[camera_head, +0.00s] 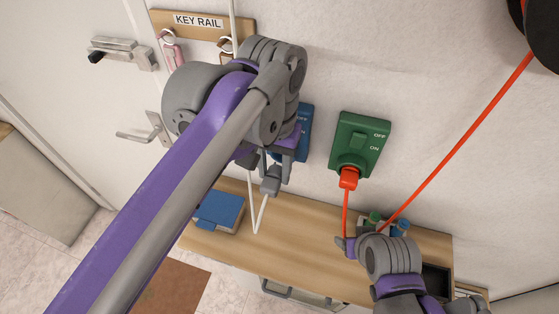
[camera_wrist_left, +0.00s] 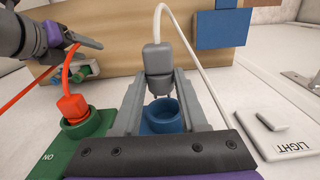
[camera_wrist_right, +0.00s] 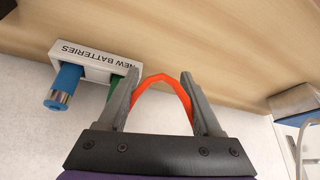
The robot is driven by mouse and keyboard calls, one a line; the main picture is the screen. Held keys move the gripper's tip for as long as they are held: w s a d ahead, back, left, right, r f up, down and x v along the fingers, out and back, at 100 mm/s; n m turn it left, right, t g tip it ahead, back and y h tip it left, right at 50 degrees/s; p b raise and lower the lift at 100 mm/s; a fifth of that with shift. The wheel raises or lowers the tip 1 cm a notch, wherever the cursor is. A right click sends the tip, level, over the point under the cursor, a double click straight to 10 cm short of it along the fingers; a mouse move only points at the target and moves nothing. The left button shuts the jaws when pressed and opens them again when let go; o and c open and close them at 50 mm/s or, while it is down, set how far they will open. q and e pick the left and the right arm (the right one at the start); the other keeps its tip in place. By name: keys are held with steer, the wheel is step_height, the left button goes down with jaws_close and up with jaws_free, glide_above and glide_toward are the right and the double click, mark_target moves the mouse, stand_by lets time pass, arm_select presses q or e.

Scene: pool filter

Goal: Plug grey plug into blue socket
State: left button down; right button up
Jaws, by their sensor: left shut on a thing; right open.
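The grey plug (camera_head: 271,181) hangs on a white cord and is held between the fingertips of my left gripper (camera_head: 276,168). In the left wrist view the grey plug (camera_wrist_left: 158,60) has its prongs facing the blue socket (camera_wrist_left: 163,116), with a gap between them. In the head view the blue socket's plate (camera_head: 305,118) is mostly hidden behind my left arm. My right gripper (camera_wrist_right: 161,88) is open, with the red cord (camera_wrist_right: 160,77) passing between its fingers.
A red plug (camera_head: 348,178) sits in the green socket (camera_head: 362,140) to the right of the blue one. The wooden shelf (camera_head: 300,212) below carries a blue box (camera_head: 219,208) and a battery holder (camera_wrist_right: 95,62). A light switch (camera_wrist_left: 270,125) is on the wall.

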arm_select(q)
steer(key=shift+s+a, duration=0.1)
stand_by(0.3)
arm_select(e)
steer(key=shift+r, duration=0.1)
arm_select(q)
steer(key=shift+r, duration=0.1)
arm_select(e)
steer(key=shift+w+r, duration=0.1)
steer(key=shift+r, duration=0.05)
arm_select(q)
steer(key=shift+w+d+p, duration=0.15)
steer(key=shift+w+d, duration=0.05)
steer(key=shift+w, duration=0.35)
steer(key=shift+w+d+p, duration=0.15)
steer(key=shift+w, duration=0.35)
arm_select(e)
steer(key=shift+w+r, duration=0.1)
steer(key=shift+r, duration=0.05)
steer(key=shift+w+r, duration=0.1)
steer(key=shift+r, duration=0.2)
arm_select(q)
steer(key=shift+w+d+p, duration=0.2)
steer(key=shift+w, duration=0.3)
steer(key=shift+w+d+p, duration=0.15)
steer(key=shift+w, duration=0.35)
arm_select(e)
steer(key=shift+w+r, duration=0.1)
steer(key=shift+r, duration=0.15)
